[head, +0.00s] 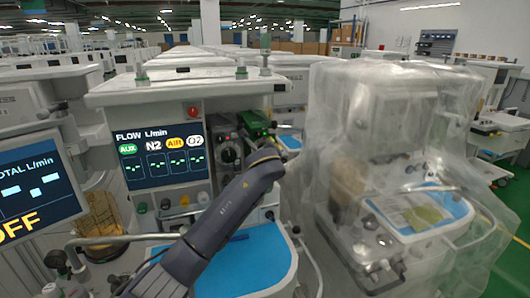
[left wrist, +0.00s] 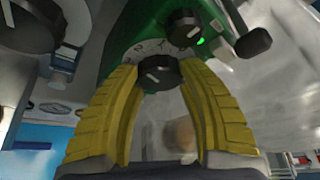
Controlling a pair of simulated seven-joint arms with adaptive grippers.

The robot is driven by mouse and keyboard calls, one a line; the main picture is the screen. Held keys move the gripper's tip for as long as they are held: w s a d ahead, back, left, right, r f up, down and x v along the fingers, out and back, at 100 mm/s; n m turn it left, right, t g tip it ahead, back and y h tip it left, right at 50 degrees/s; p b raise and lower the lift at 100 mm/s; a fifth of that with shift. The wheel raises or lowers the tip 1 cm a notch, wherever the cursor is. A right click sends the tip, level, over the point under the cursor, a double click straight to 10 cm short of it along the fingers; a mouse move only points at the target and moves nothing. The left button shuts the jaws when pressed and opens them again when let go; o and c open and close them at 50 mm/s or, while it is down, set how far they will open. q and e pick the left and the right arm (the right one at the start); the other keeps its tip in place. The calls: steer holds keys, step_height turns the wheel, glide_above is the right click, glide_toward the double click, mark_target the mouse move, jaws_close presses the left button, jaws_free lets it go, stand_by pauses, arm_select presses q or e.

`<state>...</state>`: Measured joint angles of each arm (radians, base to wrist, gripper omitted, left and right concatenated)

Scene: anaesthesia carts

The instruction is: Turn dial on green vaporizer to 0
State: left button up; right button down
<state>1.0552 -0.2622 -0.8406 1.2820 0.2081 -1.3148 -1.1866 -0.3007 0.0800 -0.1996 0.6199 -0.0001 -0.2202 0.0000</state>
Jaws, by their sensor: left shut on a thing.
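The green vaporizer (head: 254,124) is on the right side of the anaesthesia cart, and its green body (left wrist: 140,25) fills the upper middle of the left wrist view. Its lower black dial (left wrist: 160,73) has a white pointer line and sits under a pale scale plate (left wrist: 150,50) with small marks I cannot read. My left gripper (left wrist: 158,72) has its yellow fingers on either side of this dial, shut on it. In the head view the left gripper (head: 264,153) reaches the vaporizer's front and hides the dial. My right gripper is not in view.
A second black knob (left wrist: 183,24) and a black lever (left wrist: 254,42) are close above the dial. A flow screen (head: 161,156) is left of my arm. A plastic-covered cart (head: 340,110) stands close on the right. A blue work surface (head: 240,265) lies below.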

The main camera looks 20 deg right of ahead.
arm_select(q)
steer(key=shift+r, duration=0.1)
steer(key=shift+c, duration=0.2)
steer(key=shift+r+m+y, duration=0.1)
steer(key=shift+m+y, duration=0.6)
steer(key=shift+m, duration=0.3)
steer(key=shift+d+m+g+y, duration=0.1)
steer(key=shift+m+g+y, duration=0.3)
steer(key=shift+m+y, duration=0.7)
steer(key=o, duration=1)
steer(key=shift+w, duration=0.1)
steer(key=shift+o, duration=0.2)
